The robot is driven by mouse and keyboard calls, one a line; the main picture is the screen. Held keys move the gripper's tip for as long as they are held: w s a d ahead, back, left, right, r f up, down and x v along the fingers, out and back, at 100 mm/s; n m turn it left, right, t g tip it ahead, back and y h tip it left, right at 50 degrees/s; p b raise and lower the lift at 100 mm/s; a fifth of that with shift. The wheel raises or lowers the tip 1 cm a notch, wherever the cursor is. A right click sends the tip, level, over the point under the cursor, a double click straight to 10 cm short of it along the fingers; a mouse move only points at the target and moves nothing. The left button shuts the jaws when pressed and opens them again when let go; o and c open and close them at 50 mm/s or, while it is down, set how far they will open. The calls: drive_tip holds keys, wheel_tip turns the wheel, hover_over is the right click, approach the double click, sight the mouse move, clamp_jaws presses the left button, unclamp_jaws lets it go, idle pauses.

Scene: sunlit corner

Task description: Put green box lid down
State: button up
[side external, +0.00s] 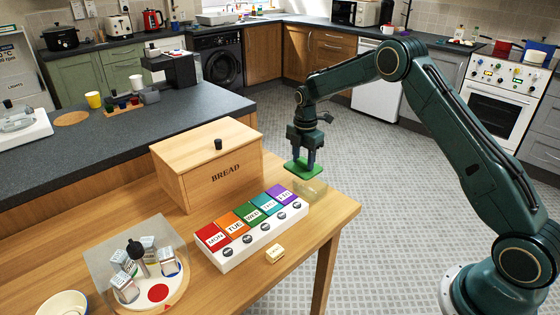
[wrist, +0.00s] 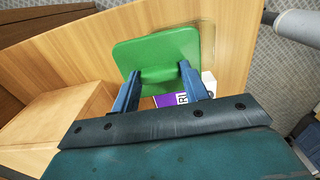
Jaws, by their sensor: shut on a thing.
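My gripper (side external: 307,158) is shut on the green lid (side external: 303,170) and holds it roughly level above the table's right end. In the wrist view, my gripper (wrist: 159,72) has its two blue fingers at the near side of the green lid (wrist: 155,50); the grip point itself is partly hidden. A clear, see-through box (side external: 312,191) stands on the table just below the lid, near the table's edge. Its rim (wrist: 208,38) shows beside the lid in the wrist view, and the lid hides most of it. Lid and box look apart.
A weekday pill organiser (side external: 232,262) with coloured lids lies left of the clear box. A wooden bread bin (side external: 197,178) stands behind it. A small cream block (side external: 275,253) lies in front. A round tray (side external: 174,298) with several jars is at front left. Bare wood (side external: 325,225) remains at right.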

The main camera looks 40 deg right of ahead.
drive_tip(key=shift+w+f, duration=0.4)
drive_tip(key=shift+w, duration=1.05)
drive_tip(key=shift+w+f, duration=0.4)
drive_tip(key=shift+w, duration=1.05)
drive_tip(key=shift+w+f, duration=0.4)
drive_tip(key=shift+w, duration=1.05)
drive_tip(key=shift+f, duration=2.35)
drive_tip(key=shift+f, duration=0.1)
drive_tip(key=o, duration=1)
drive_tip(key=shift+c, duration=0.2)
